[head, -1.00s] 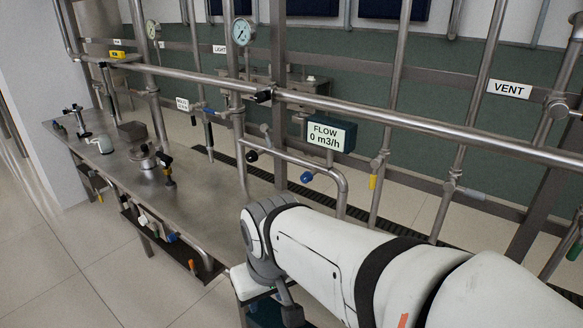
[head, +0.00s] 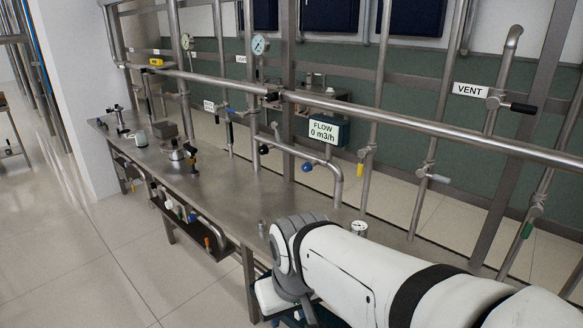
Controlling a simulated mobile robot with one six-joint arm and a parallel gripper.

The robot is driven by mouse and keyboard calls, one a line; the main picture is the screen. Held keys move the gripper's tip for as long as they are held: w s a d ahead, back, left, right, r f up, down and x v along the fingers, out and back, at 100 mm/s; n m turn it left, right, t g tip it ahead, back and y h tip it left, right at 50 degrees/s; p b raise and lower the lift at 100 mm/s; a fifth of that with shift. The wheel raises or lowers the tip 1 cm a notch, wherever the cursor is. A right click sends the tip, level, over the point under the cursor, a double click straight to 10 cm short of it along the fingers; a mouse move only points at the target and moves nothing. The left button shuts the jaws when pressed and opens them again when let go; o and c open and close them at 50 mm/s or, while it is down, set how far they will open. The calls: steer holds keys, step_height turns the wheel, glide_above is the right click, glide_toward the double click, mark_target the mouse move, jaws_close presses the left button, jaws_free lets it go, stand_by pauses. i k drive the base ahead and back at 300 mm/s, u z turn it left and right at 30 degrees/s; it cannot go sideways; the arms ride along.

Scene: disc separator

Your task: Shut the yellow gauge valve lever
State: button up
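A small yellow lever (head: 361,169) hangs from a valve on an upright pipe, right of the FLOW box. A small round gauge (head: 359,228) stands on the bench just behind my arm. Another dial gauge (head: 260,44) sits on a pipe at upper left of centre, and a similar one (head: 187,41) is farther left. I cannot tell which gauge the yellow lever belongs to, or whether its valve is open. My white arm reaches in from the lower right and bends down at the bottom centre. My gripper is out of view.
The steel bench (head: 225,190) carries several fittings at its left end; its middle is mostly clear. A long horizontal pipe (head: 420,127) crosses above it. The FLOW display (head: 323,130) reads 0 m3/h. A black lever (head: 522,108) sits beside the VENT sign (head: 470,90). Open floor lies at left.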

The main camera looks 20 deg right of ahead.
mark_target(362, 153)
steer(key=z, duration=0.15)
steer(key=i, duration=0.9)
steer(key=u, duration=0.05)
